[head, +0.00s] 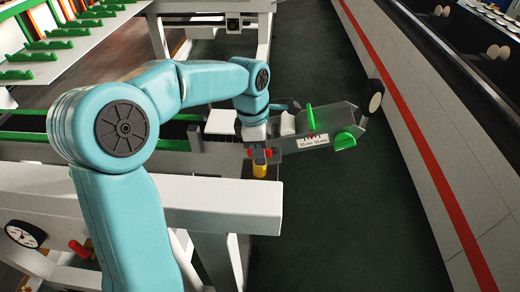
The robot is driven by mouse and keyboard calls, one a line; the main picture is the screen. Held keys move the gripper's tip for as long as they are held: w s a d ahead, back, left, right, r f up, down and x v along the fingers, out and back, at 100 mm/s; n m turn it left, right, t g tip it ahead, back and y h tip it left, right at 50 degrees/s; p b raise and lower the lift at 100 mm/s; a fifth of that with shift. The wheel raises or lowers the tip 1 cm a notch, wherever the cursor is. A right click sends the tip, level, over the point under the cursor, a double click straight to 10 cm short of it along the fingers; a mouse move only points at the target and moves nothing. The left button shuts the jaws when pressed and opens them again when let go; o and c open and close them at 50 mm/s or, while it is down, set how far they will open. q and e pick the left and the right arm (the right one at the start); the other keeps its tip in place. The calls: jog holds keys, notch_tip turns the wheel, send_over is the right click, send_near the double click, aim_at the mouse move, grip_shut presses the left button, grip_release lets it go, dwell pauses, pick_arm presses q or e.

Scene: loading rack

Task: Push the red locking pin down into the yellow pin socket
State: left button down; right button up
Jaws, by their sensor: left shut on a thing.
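The red locking pin (267,153) shows as small red parts on both sides of the fingers of my left gripper (259,155). My left gripper points down and is shut on the pin. The yellow pin socket (260,171) is directly below the fingers, at the end of the white frame. The gap between pin and socket is too small to judge, and the pin's lower end is hidden. My right gripper is not in view.
A grey part with green tabs (345,140) and a printed label lies just right of the gripper. A white beam (225,200) runs in front. A gauge (24,234) is at lower left. Dark floor (350,230) to the right is free, up to a wall with a red stripe.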

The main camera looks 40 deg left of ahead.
pick_arm(q)
jog(key=shift+f, duration=0.1)
jog(key=c, duration=0.8)
grip_release()
jog(key=r, duration=0.5)
jog(key=s+a+r+p, duration=0.1)
jog(key=r, duration=0.4)
jog(key=r+p, duration=0.1)
jog(key=r, duration=0.5)
jog(key=shift+s+a+r, duration=0.1)
jog(key=shift+s+a, duration=0.05)
jog(key=shift+a, duration=0.1)
jog(key=shift+s+d, duration=0.1)
